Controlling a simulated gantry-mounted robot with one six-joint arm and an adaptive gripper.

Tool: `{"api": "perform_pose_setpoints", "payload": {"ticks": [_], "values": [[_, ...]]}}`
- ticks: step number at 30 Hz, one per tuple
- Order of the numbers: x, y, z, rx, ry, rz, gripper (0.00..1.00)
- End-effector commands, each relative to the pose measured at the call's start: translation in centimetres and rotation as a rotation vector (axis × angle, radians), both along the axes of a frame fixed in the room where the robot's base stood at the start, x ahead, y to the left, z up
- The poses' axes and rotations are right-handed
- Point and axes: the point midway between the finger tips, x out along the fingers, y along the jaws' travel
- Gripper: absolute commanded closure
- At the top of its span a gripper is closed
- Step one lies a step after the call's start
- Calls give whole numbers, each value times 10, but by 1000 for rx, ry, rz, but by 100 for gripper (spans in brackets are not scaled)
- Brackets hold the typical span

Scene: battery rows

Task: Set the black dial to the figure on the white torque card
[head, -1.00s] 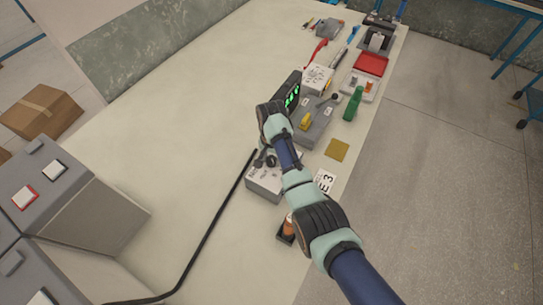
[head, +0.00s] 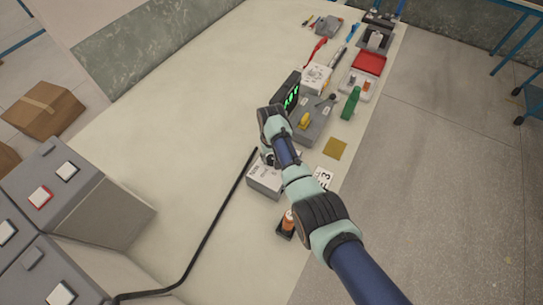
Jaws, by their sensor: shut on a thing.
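A pale grey box (head: 264,180) with dark printed marks stands on the bench just below my wrist. My gripper (head: 268,157) is small and dark at the box's back edge, shut on the black dial there. My gripper and wrist hide most of the dial, so its pointer and setting cannot be read. The white torque card (head: 323,177) lies flat to the right of the box, beside my forearm. A large black 3 shows on it; my arm partly covers the rest of its print.
A grey unit with a yellow handle (head: 305,120) and a green-lit display (head: 292,98) stand just behind. An orange-topped item (head: 287,222) is close in front. A black cable (head: 215,220) runs along the left.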

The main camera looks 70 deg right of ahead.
Motion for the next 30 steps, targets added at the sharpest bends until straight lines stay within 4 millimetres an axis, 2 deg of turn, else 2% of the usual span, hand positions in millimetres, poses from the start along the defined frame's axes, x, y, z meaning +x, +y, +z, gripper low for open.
{"api": "perform_pose_setpoints", "payload": {"ticks": [14, 15, 19, 27, 30], "values": [[0, 0, 1, -2, -1, 15, 94], [0, -1, 1, -2, -1, 15, 54], [0, 0, 1, -2, -1, 14, 34], [0, 0, 1, -1, -1, 14, 34], [1, -1, 7, -2, -2, 14, 34]]}}
